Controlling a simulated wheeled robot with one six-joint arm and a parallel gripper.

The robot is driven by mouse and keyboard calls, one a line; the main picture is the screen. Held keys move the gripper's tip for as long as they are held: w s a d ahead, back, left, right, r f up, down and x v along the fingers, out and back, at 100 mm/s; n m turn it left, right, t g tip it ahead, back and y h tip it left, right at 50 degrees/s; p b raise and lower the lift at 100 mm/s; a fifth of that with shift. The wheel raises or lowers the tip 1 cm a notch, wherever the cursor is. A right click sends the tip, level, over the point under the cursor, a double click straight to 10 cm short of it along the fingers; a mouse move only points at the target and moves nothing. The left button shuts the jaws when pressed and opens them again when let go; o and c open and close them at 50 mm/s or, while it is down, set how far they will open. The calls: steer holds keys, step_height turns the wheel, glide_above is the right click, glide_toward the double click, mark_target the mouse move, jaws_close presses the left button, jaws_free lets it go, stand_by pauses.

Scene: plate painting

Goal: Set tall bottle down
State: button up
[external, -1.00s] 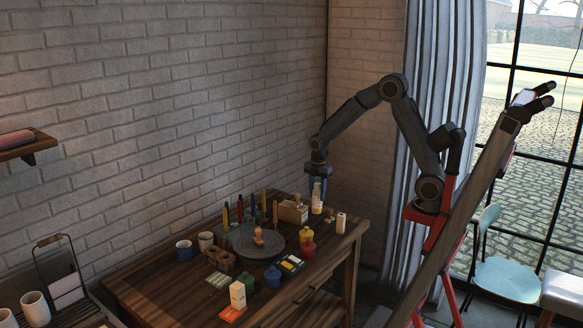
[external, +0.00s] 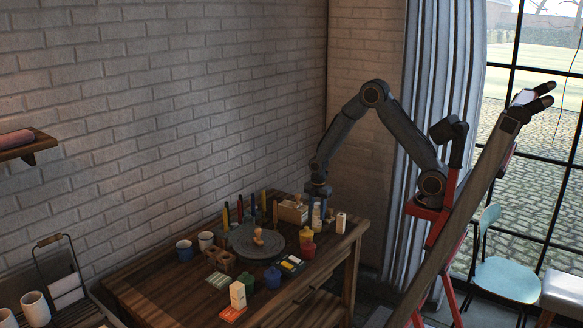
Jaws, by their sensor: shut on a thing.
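The tall bottle (external: 316,222) is pale with a yellowish lower part. It is upright at the right back part of the wooden table. My gripper (external: 318,208) points straight down and is shut on the bottle's upper part, which the fingers partly hide. The bottle's base is at or just above the table (external: 163,287); I cannot tell whether it touches.
A wooden box (external: 293,212) stands just left of the bottle and a small white block (external: 341,223) just right. Yellow (external: 306,236) and red (external: 308,250) pots stand in front. A grey turntable (external: 240,241) is left. The table's right edge is close.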

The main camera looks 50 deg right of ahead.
steer(key=shift+f, duration=0.15)
steer(key=o, duration=1.3)
